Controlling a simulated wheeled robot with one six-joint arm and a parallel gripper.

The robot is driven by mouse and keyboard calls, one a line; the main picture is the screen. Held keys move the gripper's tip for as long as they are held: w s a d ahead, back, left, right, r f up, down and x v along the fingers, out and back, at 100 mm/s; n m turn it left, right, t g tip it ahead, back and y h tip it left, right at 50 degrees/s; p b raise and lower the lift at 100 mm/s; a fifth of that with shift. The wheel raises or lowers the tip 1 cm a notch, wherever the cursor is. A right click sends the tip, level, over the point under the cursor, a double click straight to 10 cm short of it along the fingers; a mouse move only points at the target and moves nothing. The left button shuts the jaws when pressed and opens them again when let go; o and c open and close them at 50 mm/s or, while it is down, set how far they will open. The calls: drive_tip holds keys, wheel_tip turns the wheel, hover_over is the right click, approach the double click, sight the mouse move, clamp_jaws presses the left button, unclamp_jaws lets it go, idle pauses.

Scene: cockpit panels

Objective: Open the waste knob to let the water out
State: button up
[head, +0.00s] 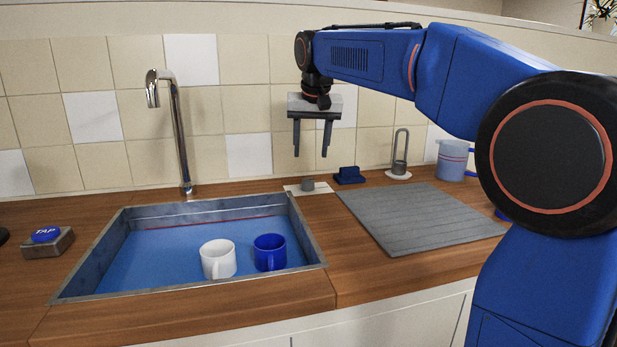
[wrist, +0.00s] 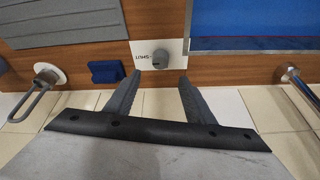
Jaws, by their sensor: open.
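The waste knob (head: 308,184) is a small grey round knob on a white plate (head: 321,188), on the wooden counter just right of the sink. The knob also shows in the wrist view (wrist: 160,59), with small lettering on its plate that seems to read "SHUT". My gripper (head: 311,153) is open and empty, fingers pointing down, above the knob and apart from it. In the wrist view the knob lies just beyond the gap between the fingertips (wrist: 159,76). The sink (head: 312,240) holds blue-looking water (head: 170,255), with a red line on its far wall.
A white mug (head: 217,260) and a blue mug (head: 269,253) stand in the sink. A chrome faucet (head: 181,130) rises behind it; a TAP button (head: 46,235) is at left. A blue block (head: 348,175), a grey looped holder (head: 399,165), a jug (head: 452,162) and a grey mat (head: 420,218) are at right.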

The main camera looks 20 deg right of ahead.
sight(308, 180)
drive_tip(key=x, duration=1)
drive_tip(key=shift+f, duration=0.3)
drive_tip(key=shift+c, duration=0.7)
drive_tip(key=c, duration=0.9)
